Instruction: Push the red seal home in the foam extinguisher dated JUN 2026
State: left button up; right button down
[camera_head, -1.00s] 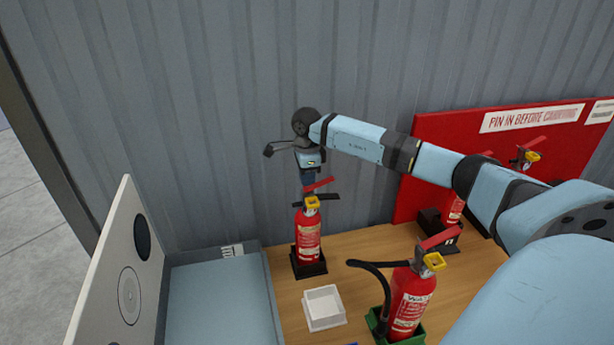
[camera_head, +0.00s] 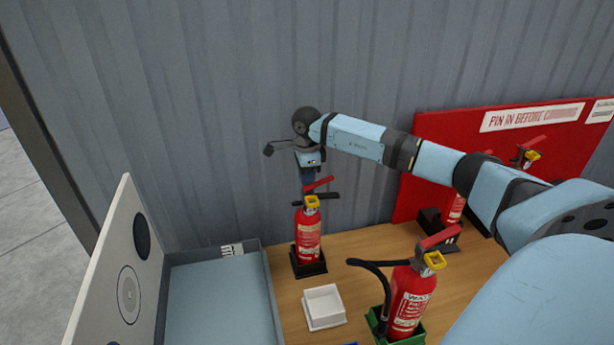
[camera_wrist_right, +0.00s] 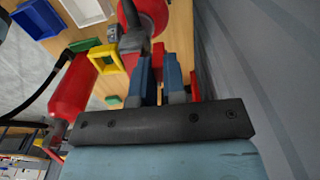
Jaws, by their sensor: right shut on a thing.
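A red extinguisher (camera_head: 308,236) stands upright in a black stand (camera_head: 309,267) near the wall. It has a red lever, black handle and yellow part (camera_head: 312,202) at its top. Its label is too small to read. My right gripper (camera_head: 307,184) points down at this top; in the right wrist view its blue fingers (camera_wrist_right: 158,75) are shut on a narrow red part. I cannot tell whether that part is the seal or the lever. The extinguisher's body (camera_wrist_right: 150,12) shows beyond the fingers. My left gripper is not in view.
A white tray (camera_head: 323,306) stands in front. Another extinguisher (camera_head: 408,300) with a black hose stands in a green stand (camera_head: 416,341) at front right. A grey open case (camera_head: 270,290) is at left. A red board (camera_head: 460,128) and more extinguishers stand behind my right arm.

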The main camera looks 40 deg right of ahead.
jog(key=shift+f+b, duration=0.3)
dwell(0.5)
jog(key=c, duration=1.1)
grip_release()
jog(key=shift+r, duration=0.1)
notch_tip(320, 180, up, 14)
jog(key=b, duration=0.2)
jog(key=shift+f, duration=0.2)
